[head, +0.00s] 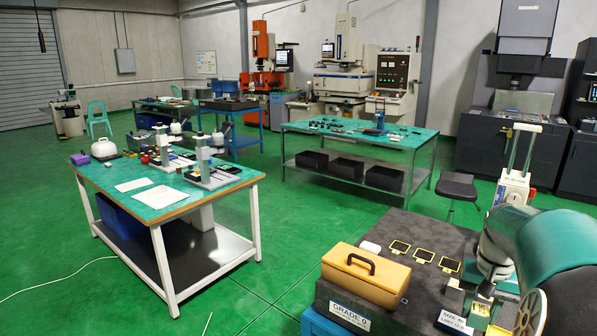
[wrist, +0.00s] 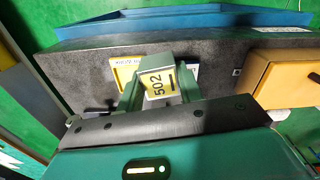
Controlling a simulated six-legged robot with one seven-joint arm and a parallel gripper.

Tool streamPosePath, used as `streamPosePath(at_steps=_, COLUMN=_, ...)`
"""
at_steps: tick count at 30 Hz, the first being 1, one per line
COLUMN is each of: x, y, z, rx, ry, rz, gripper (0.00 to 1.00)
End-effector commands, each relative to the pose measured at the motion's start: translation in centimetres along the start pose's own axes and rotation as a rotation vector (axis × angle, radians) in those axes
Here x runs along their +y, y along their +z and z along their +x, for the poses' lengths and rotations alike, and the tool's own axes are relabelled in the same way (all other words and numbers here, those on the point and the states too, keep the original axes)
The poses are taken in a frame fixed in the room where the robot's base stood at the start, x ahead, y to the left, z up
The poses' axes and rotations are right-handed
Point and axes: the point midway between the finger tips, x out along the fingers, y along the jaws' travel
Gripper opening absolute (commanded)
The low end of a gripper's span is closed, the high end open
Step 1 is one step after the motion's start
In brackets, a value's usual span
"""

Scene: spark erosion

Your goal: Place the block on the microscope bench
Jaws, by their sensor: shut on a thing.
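In the wrist view my gripper (wrist: 160,92) is shut on a block (wrist: 157,83) with a yellow label reading 502. The block is over the dark granite plate (wrist: 80,62); I cannot tell whether it touches it. In the head view my arm fills the lower right and largely hides the gripper. A yellow-labelled piece (head: 481,307) shows beside the arm, probably the held block. A green-topped bench (head: 110,196) stands at left, apart from the granite plate. It carries two grey upright stands (head: 203,160) that look like microscopes.
A wooden box with a black handle (head: 365,275) sits on the granite plate (head: 425,236), near several yellow-framed squares (head: 423,256). A stool (head: 458,188) and another green bench (head: 360,134) stand behind.

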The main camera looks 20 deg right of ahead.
Motion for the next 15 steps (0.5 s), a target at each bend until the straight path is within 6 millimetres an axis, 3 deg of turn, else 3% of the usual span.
streamPosePath(at_steps=15, x=-17.1, y=4.2, z=7.4, rx=-0.002, ry=-0.003, rz=-0.309, gripper=0.05)
